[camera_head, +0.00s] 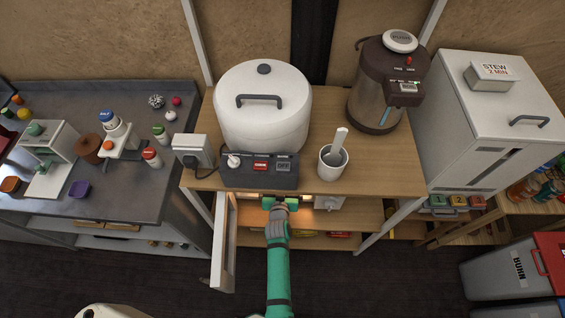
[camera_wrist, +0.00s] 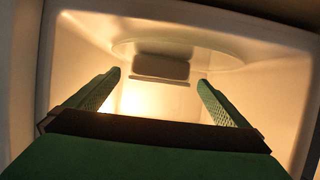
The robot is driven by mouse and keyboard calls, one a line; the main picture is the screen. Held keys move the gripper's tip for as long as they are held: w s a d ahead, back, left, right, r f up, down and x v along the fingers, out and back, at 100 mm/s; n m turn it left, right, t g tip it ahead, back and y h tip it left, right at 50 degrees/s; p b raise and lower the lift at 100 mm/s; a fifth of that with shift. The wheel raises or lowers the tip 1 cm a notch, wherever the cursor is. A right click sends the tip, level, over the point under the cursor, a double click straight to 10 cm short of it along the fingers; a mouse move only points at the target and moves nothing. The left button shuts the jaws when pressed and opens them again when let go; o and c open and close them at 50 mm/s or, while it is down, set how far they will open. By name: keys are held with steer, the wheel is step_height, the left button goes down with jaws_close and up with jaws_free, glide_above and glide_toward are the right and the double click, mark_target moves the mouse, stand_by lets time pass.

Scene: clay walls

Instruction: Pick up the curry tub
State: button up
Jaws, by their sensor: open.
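My gripper (camera_head: 281,201) is at the opening of a lit compartment under the wooden counter in the head view. In the wrist view, my gripper (camera_wrist: 160,80) is open, with its two green fingers apart and nothing held between them. Beyond the fingertips, inside the pale, warmly lit compartment (camera_wrist: 85,45), is a small dark rounded box (camera_wrist: 162,67) by a round plate (camera_wrist: 213,58). It may be the curry tub; no label can be read. It lies between the finger lines, apart from them. The head view hides the compartment's inside.
The compartment's white door (camera_head: 224,243) stands open at the left of my arm. The wooden counter (camera_head: 385,180) above carries a large white cooker (camera_head: 262,120), a control box and a cup. Compartment walls surround my fingers. Bins (camera_head: 505,282) stand at the right.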

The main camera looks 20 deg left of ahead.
steer(key=shift+w+f, duration=0.15)
steer(key=shift+w, duration=0.15)
steer(key=x, duration=0.4)
steer(key=shift+a, duration=0.4)
steer(key=shift+w+a+f, duration=0.1)
steer(key=shift+w+f, duration=0.05)
steer(key=shift+w, duration=0.4)
steer(key=c, duration=0.9)
steer(key=shift+c, duration=0.7)
steer(key=shift+w, duration=0.1)
